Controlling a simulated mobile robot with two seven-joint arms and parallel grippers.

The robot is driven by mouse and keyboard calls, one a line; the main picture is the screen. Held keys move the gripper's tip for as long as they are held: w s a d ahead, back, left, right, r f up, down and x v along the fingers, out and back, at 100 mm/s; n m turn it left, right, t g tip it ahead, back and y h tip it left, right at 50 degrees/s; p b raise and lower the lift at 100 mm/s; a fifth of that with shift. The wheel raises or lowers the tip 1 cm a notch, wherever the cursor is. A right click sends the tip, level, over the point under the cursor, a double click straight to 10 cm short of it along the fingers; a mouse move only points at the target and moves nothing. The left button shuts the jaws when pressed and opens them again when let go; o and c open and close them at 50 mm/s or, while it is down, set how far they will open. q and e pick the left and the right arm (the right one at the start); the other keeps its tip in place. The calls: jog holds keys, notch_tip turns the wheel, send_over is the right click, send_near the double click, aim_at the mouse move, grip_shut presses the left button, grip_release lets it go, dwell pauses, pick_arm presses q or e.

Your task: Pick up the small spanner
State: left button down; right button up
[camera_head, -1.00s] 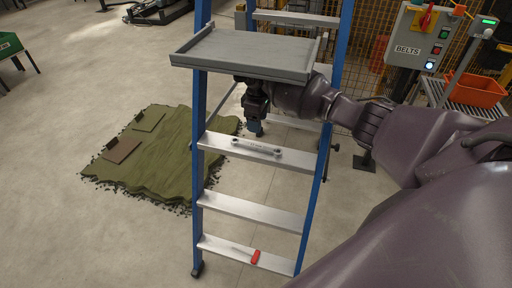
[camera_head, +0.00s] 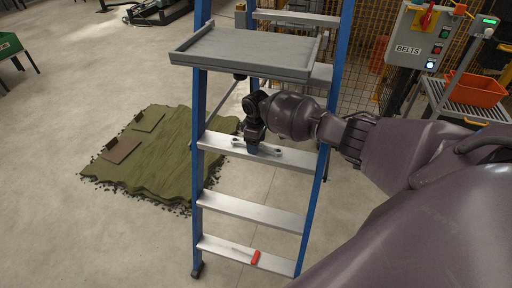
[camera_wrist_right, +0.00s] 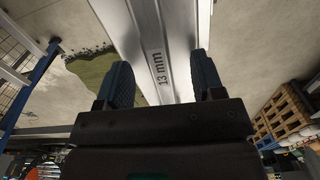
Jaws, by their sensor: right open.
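The small spanner (camera_head: 271,151) lies flat on a silver tread of the blue-sided stepladder. Its middle is hidden behind my right gripper in the head view, and both ends show. My right gripper (camera_head: 253,150) points down over the middle of the spanner. In the right wrist view, the spanner's shank (camera_wrist_right: 157,65), marked "13 mm", runs between the two open fingertips of my right gripper (camera_wrist_right: 160,78). I cannot tell whether the fingers touch it. My left gripper is not in view.
The ladder's grey top tray (camera_head: 245,72) overhangs just above my right wrist. A red-handled tool (camera_head: 255,257) lies on the lowest tread. Green turf (camera_head: 165,165) lies on the floor at left. A control box (camera_head: 420,35) and orange bin (camera_head: 475,90) stand at right.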

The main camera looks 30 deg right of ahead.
jog(key=shift+f, duration=0.15)
jog(key=c, duration=0.9)
jog(key=shift+c, duration=0.8)
